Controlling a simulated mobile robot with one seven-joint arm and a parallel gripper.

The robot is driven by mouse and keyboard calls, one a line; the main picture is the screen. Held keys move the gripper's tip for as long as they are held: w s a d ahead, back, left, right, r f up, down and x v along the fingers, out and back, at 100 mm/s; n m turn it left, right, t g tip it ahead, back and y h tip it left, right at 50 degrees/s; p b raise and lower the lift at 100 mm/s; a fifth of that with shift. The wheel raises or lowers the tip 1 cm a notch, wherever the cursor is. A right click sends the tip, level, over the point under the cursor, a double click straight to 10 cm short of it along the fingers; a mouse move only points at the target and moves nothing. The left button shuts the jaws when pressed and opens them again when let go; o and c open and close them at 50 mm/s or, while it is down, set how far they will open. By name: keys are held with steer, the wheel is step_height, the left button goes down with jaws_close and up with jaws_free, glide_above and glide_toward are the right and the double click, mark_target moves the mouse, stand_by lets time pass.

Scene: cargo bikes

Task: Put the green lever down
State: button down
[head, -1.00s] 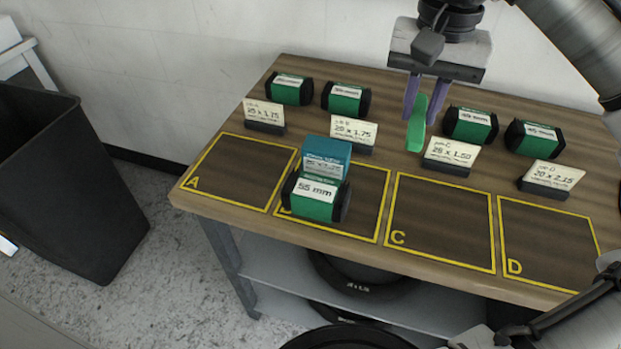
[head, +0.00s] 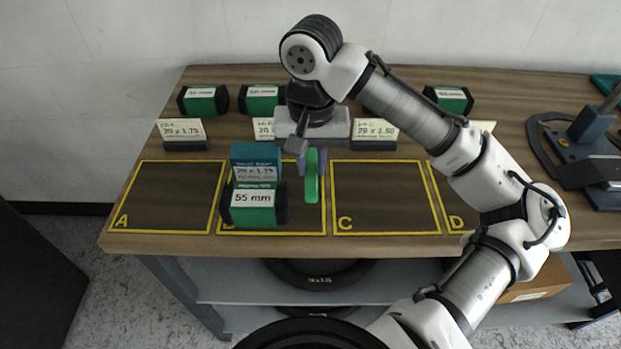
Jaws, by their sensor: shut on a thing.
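The green lever (head: 312,180) hangs upright between the purple fingers of my gripper (head: 312,165), which is shut on it. It shows over the right part of marked area B (head: 306,228), close to the line between B and C. I cannot tell whether its lower end touches the table. To its left in B are a teal box (head: 256,155) and, in front, a green and black box labelled 55 mm (head: 253,208). They look apart from the lever.
Areas A (head: 165,195) and C (head: 382,195) are bare; my arm covers much of D (head: 455,222). Label cards, including the left one (head: 181,128), and green boxes (head: 203,101) stand behind on the wooden table (head: 170,244). A grey and black device (head: 582,150) stands at right.

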mark_target(311, 181)
steer(key=shift+f, duration=2.45)
steer(key=c, duration=1.3)
jaws_free()
steer(key=shift+f, duration=0.1)
step_height(311, 181, up, 12)
steer(key=shift+r, duration=0.15)
